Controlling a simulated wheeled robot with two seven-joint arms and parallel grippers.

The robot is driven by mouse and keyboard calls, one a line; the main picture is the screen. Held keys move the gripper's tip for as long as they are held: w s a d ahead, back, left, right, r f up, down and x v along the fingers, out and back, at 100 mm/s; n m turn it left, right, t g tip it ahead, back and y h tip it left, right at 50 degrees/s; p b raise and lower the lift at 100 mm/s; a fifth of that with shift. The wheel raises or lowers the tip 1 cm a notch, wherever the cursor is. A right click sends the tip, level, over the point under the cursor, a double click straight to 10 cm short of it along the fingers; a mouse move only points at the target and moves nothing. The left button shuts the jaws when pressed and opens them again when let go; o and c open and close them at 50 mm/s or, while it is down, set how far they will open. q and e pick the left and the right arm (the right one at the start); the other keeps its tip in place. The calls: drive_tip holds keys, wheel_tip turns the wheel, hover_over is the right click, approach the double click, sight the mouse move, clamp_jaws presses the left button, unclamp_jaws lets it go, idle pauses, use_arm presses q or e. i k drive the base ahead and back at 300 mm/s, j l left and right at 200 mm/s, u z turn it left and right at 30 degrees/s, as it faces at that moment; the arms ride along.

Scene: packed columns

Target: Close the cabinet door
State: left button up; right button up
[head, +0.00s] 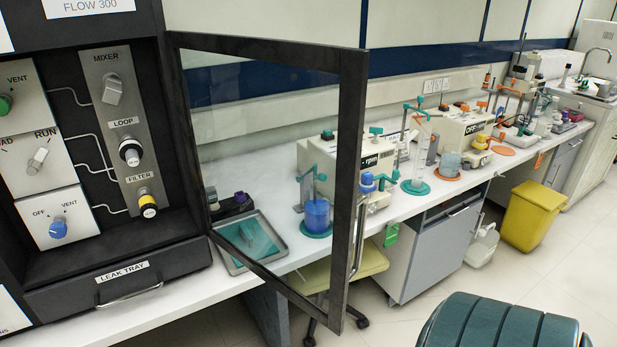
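The cabinet door (347,170) is a dark-framed clear pane, hinged at the right side of the black cabinet (150,232). It stands wide open, swung out to the right over the bench. A slim vertical handle (359,235) is on its free edge. The cabinet's inside is exposed, with a MIXER, LOOP and FILTER knob panel (113,75) and white valve panels (35,165) on the left. Neither of my grippers is in view.
A LEAK TRAY drawer (120,285) is shut below the cabinet. A tray (270,221) and a blue beaker (317,214) show through the pane on the white bench. A stool (372,262) is under the bench. A teal ribbed object (500,325) fills the lower right.

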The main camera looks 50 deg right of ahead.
sight(352, 64)
drive_tip(key=k+l, duration=0.1)
drive_tip(key=l, duration=0.3)
drive_tip(key=l+u, duration=0.15)
drive_tip(key=l, duration=0.3)
drive_tip(key=k+l, duration=0.15)
drive_tip(key=l, duration=0.25)
drive_tip(key=i+l+u, duration=0.1)
drive_tip(key=l, duration=0.3)
drive_tip(key=i+l, duration=0.25)
drive_tip(key=l, duration=0.15)
drive_tip(key=i+l+u, duration=0.15)
drive_tip(key=l, duration=0.2)
drive_tip(key=k+l+u, duration=0.1)
drive_tip(key=k+l, duration=0.8)
drive_tip(key=k, duration=0.15)
drive_tip(key=k+l+u, duration=0.15)
drive_tip(key=k+l, duration=0.3)
drive_tip(key=k, duration=0.1)
